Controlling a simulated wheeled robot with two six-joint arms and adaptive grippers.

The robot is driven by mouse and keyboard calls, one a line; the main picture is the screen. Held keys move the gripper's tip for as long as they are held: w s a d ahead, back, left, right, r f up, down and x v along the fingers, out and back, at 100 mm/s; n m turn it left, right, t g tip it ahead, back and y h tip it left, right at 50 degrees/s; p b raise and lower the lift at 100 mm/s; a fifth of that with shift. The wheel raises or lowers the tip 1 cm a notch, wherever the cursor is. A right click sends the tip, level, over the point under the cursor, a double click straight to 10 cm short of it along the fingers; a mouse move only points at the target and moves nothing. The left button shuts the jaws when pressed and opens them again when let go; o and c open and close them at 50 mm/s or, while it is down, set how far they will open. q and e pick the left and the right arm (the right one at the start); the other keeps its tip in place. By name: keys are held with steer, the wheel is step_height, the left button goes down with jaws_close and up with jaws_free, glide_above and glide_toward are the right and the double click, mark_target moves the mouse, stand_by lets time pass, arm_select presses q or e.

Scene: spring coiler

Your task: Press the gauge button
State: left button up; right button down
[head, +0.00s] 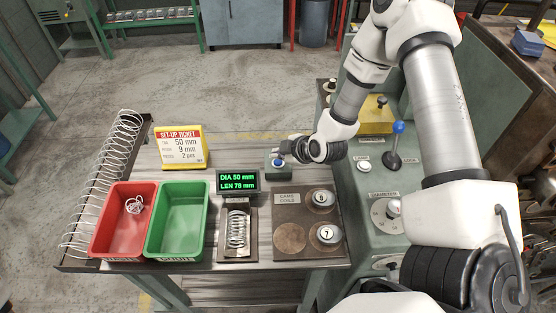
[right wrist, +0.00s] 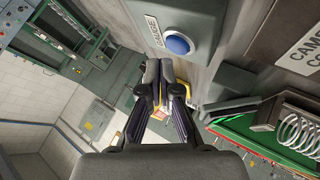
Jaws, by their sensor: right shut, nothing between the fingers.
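The gauge button is a blue round cap (right wrist: 179,45) on a grey-green box labelled GAUGE in the right wrist view. In the head view its box (head: 278,161) sits at the back of the bench, behind the gauge display (head: 238,182). The display reads DIA 50 mm, LEN 78 mm in green. My right gripper (head: 284,149) is shut and empty, its fingertips close by the box, partly overlapping it in the head view. In the right wrist view the fingertips (right wrist: 158,72) appear just beside the box; contact cannot be told. My left gripper is not in view.
A coiled spring (head: 237,229) lies in the gauge cradle. A red bin (head: 104,246) holds a small tangled coil; a green bin (head: 165,250) looks empty. A yellow set-up ticket (head: 181,147) stands behind them.

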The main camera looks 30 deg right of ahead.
mark_target(279, 163)
step_height(279, 163, up, 5)
steer(key=p, duration=0.4)
steer(key=shift+p, duration=0.35)
steer(key=shift+f, duration=0.15)
